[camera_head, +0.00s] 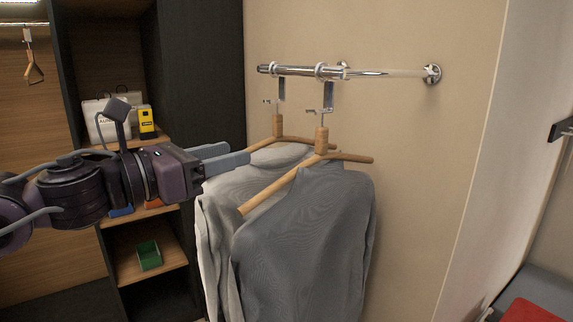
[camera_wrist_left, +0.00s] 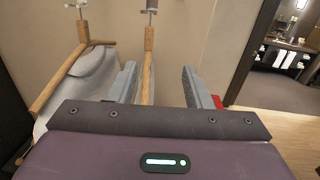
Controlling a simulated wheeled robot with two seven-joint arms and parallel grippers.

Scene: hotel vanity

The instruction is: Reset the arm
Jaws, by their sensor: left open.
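My left gripper (camera_head: 238,154) reaches in from the left at hanger height, its two grey fingers apart and holding nothing. Two wooden hangers hang from a chrome rail (camera_head: 300,71). The nearer hanger (camera_head: 321,142) carries a dark grey shirt (camera_head: 305,240); the farther hanger (camera_head: 279,127) carries a lighter grey shirt (camera_head: 213,235). In the left wrist view, a wooden hanger (camera_wrist_left: 148,62) appears between the open fingers (camera_wrist_left: 157,84), and the other hanger (camera_wrist_left: 83,38) with a pale shirt is to the left. I cannot tell whether a finger touches a hanger. My right gripper is not in view.
A dark shelf unit at the left holds a white box (camera_head: 95,119), a yellow item (camera_head: 147,121) and a green box (camera_head: 148,256). An empty wooden hanger (camera_head: 33,69) hangs at far left. The beige wall (camera_head: 420,150) is close behind the shirts.

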